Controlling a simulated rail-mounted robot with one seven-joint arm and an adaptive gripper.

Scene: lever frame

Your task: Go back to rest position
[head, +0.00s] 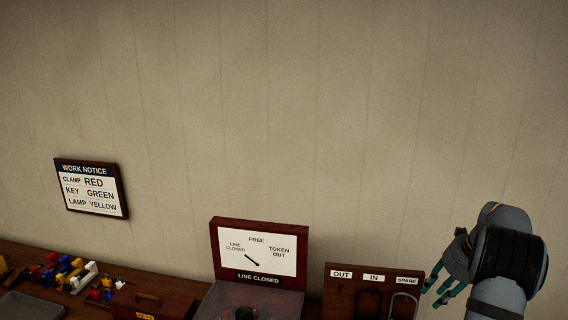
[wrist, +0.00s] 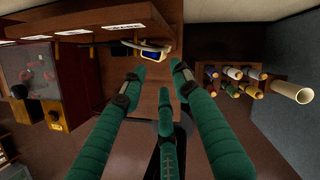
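My gripper (head: 446,284) is at the lower right of the head view, beside the right end of the hook board. In the wrist view its green fingers (wrist: 158,76) are spread apart, with nothing between them. The wooden hook board (head: 374,270), labelled OUT, IN and SPARE, stands just left of my gripper in the head view. Hooped items hang on it.
The red-framed LINE CLOSED indicator (head: 258,248) stands left of the board. Coloured clamp-like pieces (head: 68,272) lie at far left under the WORK NOTICE (head: 91,187). A rack (wrist: 232,82) of several rolls and a pale tube (wrist: 290,92) are at right in the wrist view.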

